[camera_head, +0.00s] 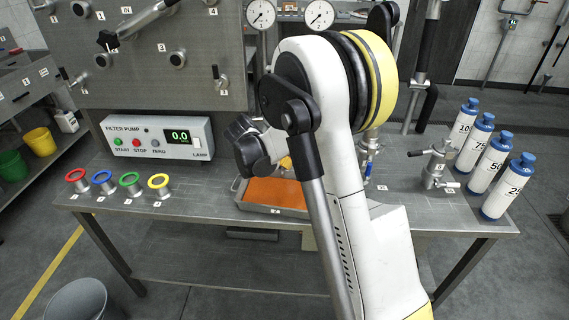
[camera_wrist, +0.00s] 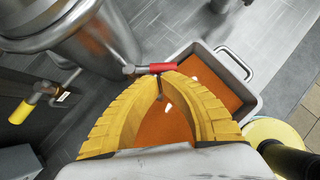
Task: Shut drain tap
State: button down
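The drain tap's red handle (camera_wrist: 160,68) shows in the wrist view, sideways on a short metal stem from a rounded steel vessel (camera_wrist: 95,35). My gripper (camera_wrist: 160,78) has yellow ribbed fingers, with tips drawn together right at the handle's near side. I cannot tell whether the tips touch the handle; nothing is clearly held between them. A metal tray (camera_wrist: 252,108) with orange contents lies below the tap. In the head view the tray (camera_head: 243,205) is on the bench, while my arm hides the gripper and the red handle.
A yellow-handled valve (camera_wrist: 20,112) sticks out at the left in the wrist view. On the bench are a pump box (camera_head: 158,137), several coloured rings (camera_head: 130,183), metal fittings (camera_head: 437,165) and several blue-capped bottles (camera_head: 490,165). Two gauges (camera_head: 262,14) stand behind my arm.

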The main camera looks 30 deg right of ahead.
jog(key=shift+s+d+n+t, duration=0.1)
jog(key=shift+d+n+t, duration=0.2)
jog(key=shift+n, duration=0.3)
jog(key=shift+s+d+n+t+y, duration=0.1)
jog(key=shift+d+n+t+y, duration=0.35)
jog(key=shift+n, duration=0.4)
jog(key=shift+s+d+n+t+y, duration=0.1)
jog(key=shift+d+n+t+y, duration=0.2)
jog(key=shift+n+t, duration=0.4)
jog(key=shift+w+d, duration=0.1)
jog(key=shift+d, duration=0.15)
dwell(0.7)
